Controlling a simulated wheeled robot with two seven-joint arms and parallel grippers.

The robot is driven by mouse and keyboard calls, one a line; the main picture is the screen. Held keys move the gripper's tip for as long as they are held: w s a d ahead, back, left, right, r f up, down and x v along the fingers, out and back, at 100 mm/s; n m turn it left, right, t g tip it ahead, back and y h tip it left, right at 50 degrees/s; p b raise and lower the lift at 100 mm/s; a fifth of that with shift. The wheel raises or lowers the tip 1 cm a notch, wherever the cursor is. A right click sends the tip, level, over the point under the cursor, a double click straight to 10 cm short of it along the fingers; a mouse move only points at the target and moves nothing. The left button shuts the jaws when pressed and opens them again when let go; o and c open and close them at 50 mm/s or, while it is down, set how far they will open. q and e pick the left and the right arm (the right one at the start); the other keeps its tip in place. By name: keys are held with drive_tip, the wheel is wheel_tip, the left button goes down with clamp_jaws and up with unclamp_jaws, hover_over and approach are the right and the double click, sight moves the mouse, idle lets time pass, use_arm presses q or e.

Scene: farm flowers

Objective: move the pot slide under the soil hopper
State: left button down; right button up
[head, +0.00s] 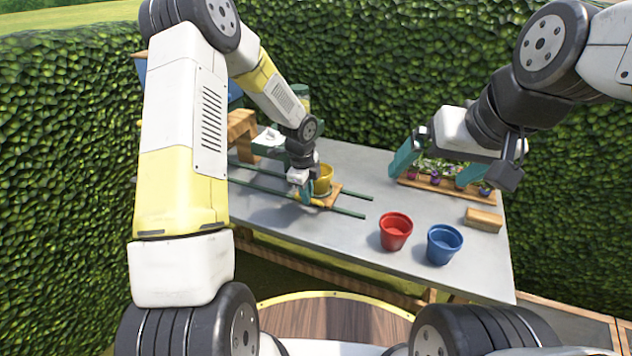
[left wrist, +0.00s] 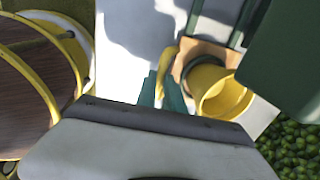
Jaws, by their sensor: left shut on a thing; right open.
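The pot slide (head: 336,192) is a small wooden board on two green rails (head: 347,212). A yellow pot (head: 324,180) stands upright on it; board (left wrist: 180,68) and pot (left wrist: 222,95) also show in the left wrist view. My left gripper (head: 305,194) is shut on the slide's yellow handle (left wrist: 164,62), beside the pot. The soil hopper seems to be the blue body (head: 235,88) over a wooden stand (head: 241,128) at the rails' left end, mostly hidden behind my left arm. My right gripper (head: 437,170) is open and empty over the table's right side.
A red pot (head: 396,232) and a blue pot (head: 444,244) stand near the table's front edge. Hedges enclose the table (head: 300,225).

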use_arm(q)
drive_tip(key=c, duration=1.5)
unclamp_jaws()
drive_tip(key=shift+o, duration=0.2)
drive_tip(key=shift+r, duration=0.1)
wheel_tip(320, 180, up, 8)
drive_tip(key=s, duration=0.1)
drive_tip(key=shift+s+a+f, duration=0.2)
drive_tip(key=shift+f, duration=0.05)
